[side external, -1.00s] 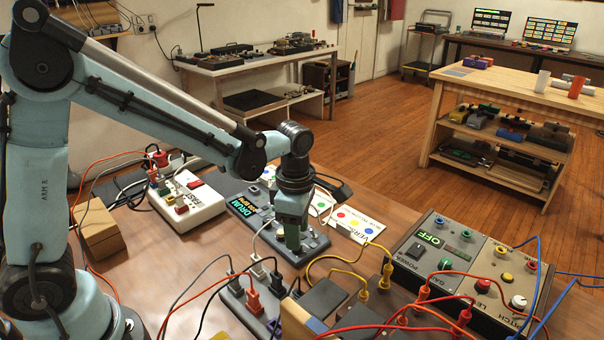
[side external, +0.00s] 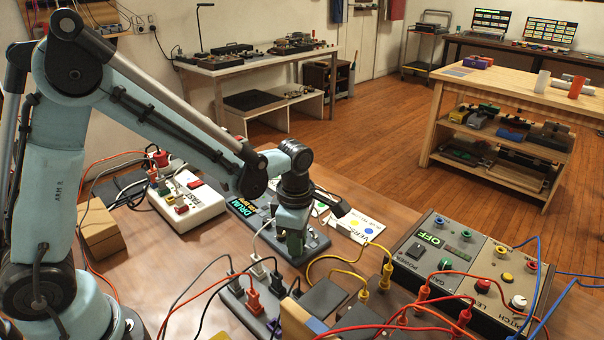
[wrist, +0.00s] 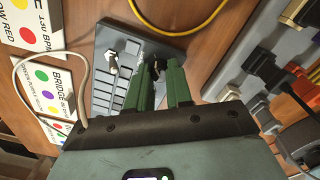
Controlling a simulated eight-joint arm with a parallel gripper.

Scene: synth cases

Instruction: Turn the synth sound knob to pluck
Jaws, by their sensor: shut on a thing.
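My gripper (side external: 296,250) points down at the right end of the grey box marked DRUM (side external: 257,222) in the side external view. In the wrist view its two green fingers (wrist: 163,68) are shut on a small dark knob (wrist: 157,61), mostly hidden between them. This knob is on a grey panel with rows of pads (wrist: 112,95). A second knob (wrist: 112,64), with a pale mark, stands free to its left. I cannot read any sound names. A box marked OFF (side external: 440,256) with a red knob and cables stands at the right in the side view.
Yellow cables (side external: 340,262) and red plugs (side external: 252,300) crowd the front. Bare wood shows around the panel.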

